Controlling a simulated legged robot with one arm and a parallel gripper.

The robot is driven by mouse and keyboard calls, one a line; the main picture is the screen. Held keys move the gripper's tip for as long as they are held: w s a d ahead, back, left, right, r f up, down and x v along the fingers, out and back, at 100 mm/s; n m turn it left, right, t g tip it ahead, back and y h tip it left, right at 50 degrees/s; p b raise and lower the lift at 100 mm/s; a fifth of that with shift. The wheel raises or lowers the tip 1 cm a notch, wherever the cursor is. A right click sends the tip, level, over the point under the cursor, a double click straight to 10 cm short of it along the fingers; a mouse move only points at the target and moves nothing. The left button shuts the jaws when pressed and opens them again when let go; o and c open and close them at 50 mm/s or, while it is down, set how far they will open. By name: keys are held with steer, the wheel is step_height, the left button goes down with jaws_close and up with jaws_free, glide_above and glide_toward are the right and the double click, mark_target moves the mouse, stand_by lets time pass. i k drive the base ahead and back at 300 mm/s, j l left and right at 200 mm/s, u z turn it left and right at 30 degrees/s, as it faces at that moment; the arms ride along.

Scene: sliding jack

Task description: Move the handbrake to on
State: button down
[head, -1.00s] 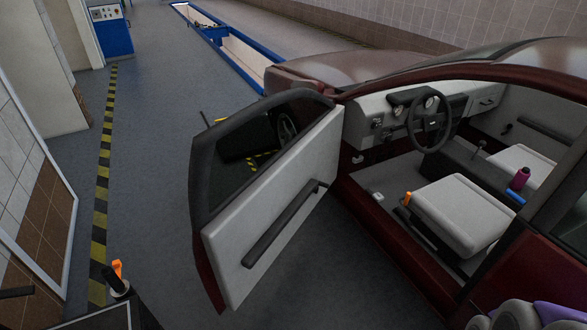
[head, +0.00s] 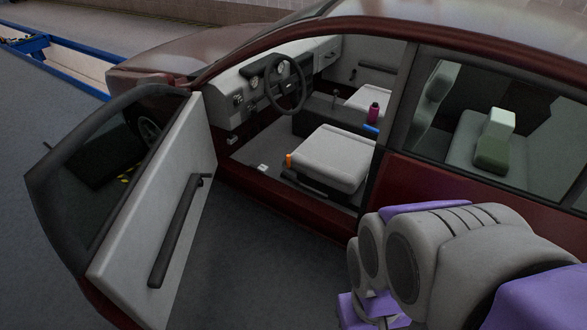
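I look through the open front door of a dark red car (head: 460,195). An orange-tipped lever (head: 289,160) stands at the near front edge of the light grey front seat (head: 325,160). A small blue piece (head: 371,127) shows beyond that seat, just under a magenta bottle (head: 374,112). A thin dark lever (head: 336,97) rises farther forward between the seats. I cannot tell which of these is the handbrake or how it is set. My grey and purple arm fills the lower right, outside the car. My gripper cannot be made out.
The open door (head: 155,220) juts toward me on the left, with a black armrest (head: 180,230). The steering wheel (head: 286,84) is ahead of the seat. The closed rear door and its window (head: 500,120) flank the opening on the right. Floor between door and sill is clear.

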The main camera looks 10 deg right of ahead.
mark_target(284, 174)
steer(key=i+j+z, duration=0.4)
steer(key=i+j, duration=0.45)
steer(key=i, duration=0.4)
steer(key=i+j+z, duration=0.35)
steer(key=i+j, duration=0.8)
